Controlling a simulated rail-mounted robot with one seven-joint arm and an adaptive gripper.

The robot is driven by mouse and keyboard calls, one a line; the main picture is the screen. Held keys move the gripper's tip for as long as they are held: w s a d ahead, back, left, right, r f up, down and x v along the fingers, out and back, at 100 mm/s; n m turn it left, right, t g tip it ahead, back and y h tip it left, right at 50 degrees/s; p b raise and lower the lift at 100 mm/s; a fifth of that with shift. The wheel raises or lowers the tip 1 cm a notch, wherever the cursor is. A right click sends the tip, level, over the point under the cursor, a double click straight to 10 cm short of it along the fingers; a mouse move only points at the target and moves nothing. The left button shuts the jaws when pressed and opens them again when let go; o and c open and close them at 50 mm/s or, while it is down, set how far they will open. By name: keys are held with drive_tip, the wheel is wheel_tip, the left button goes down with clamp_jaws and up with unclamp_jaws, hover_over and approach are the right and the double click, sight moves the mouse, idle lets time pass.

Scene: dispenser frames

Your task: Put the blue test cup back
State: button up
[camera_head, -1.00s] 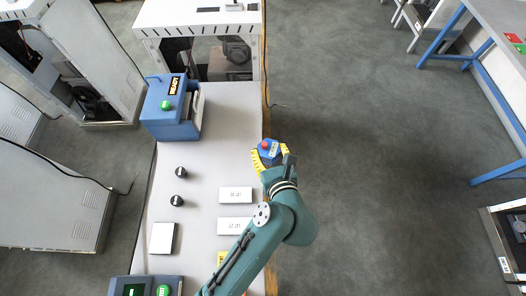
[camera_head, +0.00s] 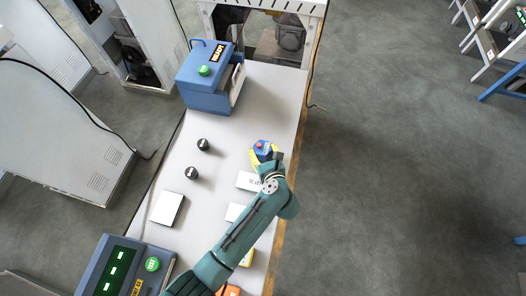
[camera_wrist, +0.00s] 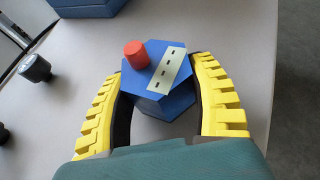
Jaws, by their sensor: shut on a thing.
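The blue test cup (camera_head: 262,145) is a six-sided blue piece with a red knob and a pale, dark-marked label on top. My gripper (camera_head: 264,152) has its yellow fingers shut on it, over the right part of the grey table. In the wrist view the cup (camera_wrist: 150,78) sits between the two ridged yellow fingers (camera_wrist: 160,85), with its top facing the camera. The gap between its base and the table cannot be judged. A blue READY box (camera_head: 207,88) with a green button and an open slot side stands at the table's far end.
Two black knobs (camera_head: 203,145) (camera_head: 191,174) stand left of my gripper. White labelled blocks (camera_head: 248,181) lie beside my arm. A white-topped block (camera_head: 167,208) lies further left. A green-screen device (camera_head: 118,268) stands at the near left. The table between cup and READY box is clear.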

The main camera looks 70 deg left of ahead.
drive_tip(key=o, duration=1.2)
drive_tip(key=shift+f, duration=0.15)
